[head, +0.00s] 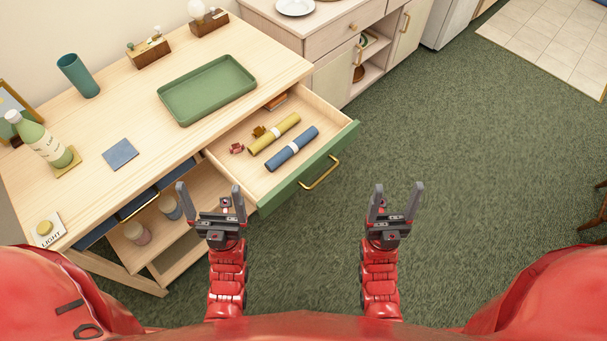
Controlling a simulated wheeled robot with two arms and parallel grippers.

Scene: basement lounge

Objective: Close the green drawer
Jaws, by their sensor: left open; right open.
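The green drawer (306,183) is pulled out of the light wooden table, with a green front and a brass handle (320,173). Inside it lie a yellow roll (274,134), a blue roll (292,149) and small red and brown pieces. My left gripper (211,194) is open and empty, close to the near left corner of the drawer front in the picture; I cannot tell whether they touch. My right gripper (396,200) is open and empty, apart from the drawer, to the right of the handle and over the carpet.
On the tabletop (130,115) are a green tray (206,89), a teal cup (78,76), a bottle (42,139) and a blue coaster (121,154). A blue drawer (135,204) sits left of the green one. A cabinet (335,45) stands behind.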

